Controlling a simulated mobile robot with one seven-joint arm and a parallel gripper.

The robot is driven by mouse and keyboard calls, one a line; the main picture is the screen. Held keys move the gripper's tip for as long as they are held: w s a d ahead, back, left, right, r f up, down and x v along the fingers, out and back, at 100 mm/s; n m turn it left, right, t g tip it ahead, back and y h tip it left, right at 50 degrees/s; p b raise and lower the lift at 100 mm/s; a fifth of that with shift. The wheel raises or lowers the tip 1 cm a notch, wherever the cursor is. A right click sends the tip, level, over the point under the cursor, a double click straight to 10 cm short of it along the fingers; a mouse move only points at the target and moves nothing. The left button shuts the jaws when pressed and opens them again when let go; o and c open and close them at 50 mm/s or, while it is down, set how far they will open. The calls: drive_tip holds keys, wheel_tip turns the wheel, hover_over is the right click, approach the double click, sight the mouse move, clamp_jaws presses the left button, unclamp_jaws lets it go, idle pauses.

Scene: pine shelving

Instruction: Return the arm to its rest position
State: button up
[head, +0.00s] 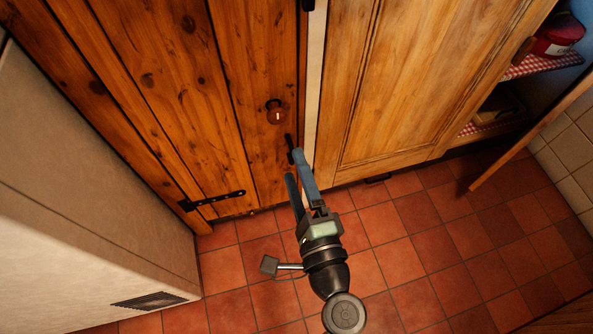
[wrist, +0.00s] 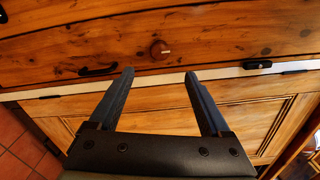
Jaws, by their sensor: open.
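My gripper (head: 293,168) is open and empty, with its two long blue-grey fingers apart. In the head view it reaches up from the lower middle, over the tiled floor and in front of the pine doors. In the wrist view the fingers of my gripper (wrist: 159,75) point toward a round wooden knob (wrist: 159,49) on the darker pine door, with a gap between. The same knob shows in the head view (head: 275,114), above the fingertips. I cannot tell exactly how far the fingertips are from the door.
A darker pine door (head: 190,90) with a black hinge (head: 215,200) stands left of a lighter panelled door (head: 410,80). A pale cabinet (head: 80,190) is at the left. At the right, open shelves (head: 530,66) hold a red pot (head: 558,36). The red tile floor (head: 440,250) is clear.

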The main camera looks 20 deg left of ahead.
idle(0.3)
drive_tip(key=w+d+r+n+t+h, duration=0.1)
drive_tip(key=w+r+n, duration=0.25)
drive_tip(key=r, duration=0.65)
drive_tip(key=w+d+r+n+t+p, duration=0.1)
drive_tip(key=w+r+n+t, duration=0.2)
drive_tip(key=r, duration=0.6)
drive_tip(key=w+d+r+n+h, duration=0.1)
drive_tip(key=w+r+n, duration=0.3)
drive_tip(key=r, duration=0.6)
drive_tip(key=s+d+r+n+t+h, duration=0.1)
drive_tip(key=s+d+r+t+h, duration=0.2)
drive_tip(key=r, duration=0.6)
drive_tip(key=s+d+r+n+t+h, duration=0.1)
drive_tip(key=s+r+t+h, duration=0.15)
drive_tip(key=s+r, duration=0.4)
drive_tip(key=s+d+r+n+t+h, duration=0.1)
drive_tip(key=s+d+r+t+h, duration=0.15)
drive_tip(key=r, duration=0.75)
wheel_tip(320, 180, up, 38)
drive_tip(key=p, duration=3.9)
drive_tip(key=shift+a+f, duration=0.15)
drive_tip(key=shift+a, duration=0.15)
drive_tip(key=shift+f, duration=0.1)
drive_tip(key=shift+c, duration=0.3)
